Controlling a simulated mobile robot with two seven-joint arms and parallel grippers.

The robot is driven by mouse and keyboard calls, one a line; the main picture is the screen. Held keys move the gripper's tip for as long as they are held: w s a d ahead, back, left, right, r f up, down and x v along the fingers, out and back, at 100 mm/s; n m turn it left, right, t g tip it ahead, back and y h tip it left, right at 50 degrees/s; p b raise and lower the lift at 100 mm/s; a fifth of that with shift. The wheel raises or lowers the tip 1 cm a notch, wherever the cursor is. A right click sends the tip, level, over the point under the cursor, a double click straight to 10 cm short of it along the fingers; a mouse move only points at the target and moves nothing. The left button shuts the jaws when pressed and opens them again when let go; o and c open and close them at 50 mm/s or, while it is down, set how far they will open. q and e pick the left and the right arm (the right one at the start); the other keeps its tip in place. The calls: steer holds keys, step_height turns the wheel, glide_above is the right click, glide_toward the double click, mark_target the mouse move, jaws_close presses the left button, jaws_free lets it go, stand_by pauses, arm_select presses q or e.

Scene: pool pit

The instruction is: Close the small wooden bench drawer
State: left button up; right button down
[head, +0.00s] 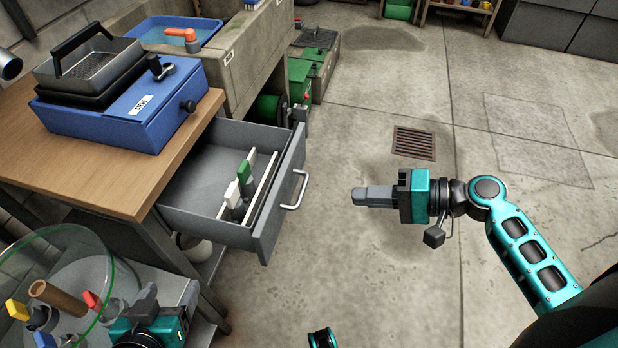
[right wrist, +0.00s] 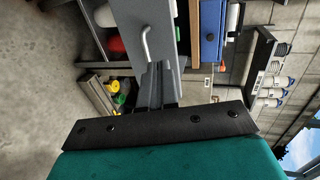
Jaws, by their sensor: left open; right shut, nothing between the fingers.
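The small wooden bench (head: 125,165) has a wood top and a grey drawer (head: 190,200) pulled well out to the right. The drawer front carries a pale bar handle (head: 296,190), also visible in the right wrist view (right wrist: 147,45). Inside are white and green pieces and a pale divider strip. My right gripper (head: 358,195) is shut and empty, pointing left at the drawer front with a gap to the handle. Its fingers show in the right wrist view (right wrist: 157,85). My left gripper (head: 148,302) is open at lower left, below the drawer and partly hidden.
A blue box (head: 125,120) with a metal pan (head: 88,70) stands on the bench top. A clear round bowl (head: 60,280) with coloured-handled items is at lower left. A concrete trough (head: 245,60) stands behind. The floor right of the drawer is clear, with a rusty drain grate (head: 413,143).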

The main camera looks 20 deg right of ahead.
mark_target(281, 191)
steer(key=x, duration=0.8)
steer(key=b+x, duration=0.1)
steer(key=x, duration=0.3)
steer(key=shift+w+a+r, duration=0.2)
steer(key=shift+a+r, duration=0.05)
steer(key=shift+a, duration=0.25)
arm_select(q)
steer(key=shift+s+f, duration=0.2)
steer(key=shift+f, duration=0.3)
steer(key=shift+s+f, duration=0.2)
steer(key=shift+f, duration=0.25)
arm_select(e)
steer(key=shift+w+a, duration=0.25)
steer(key=shift+a, duration=0.05)
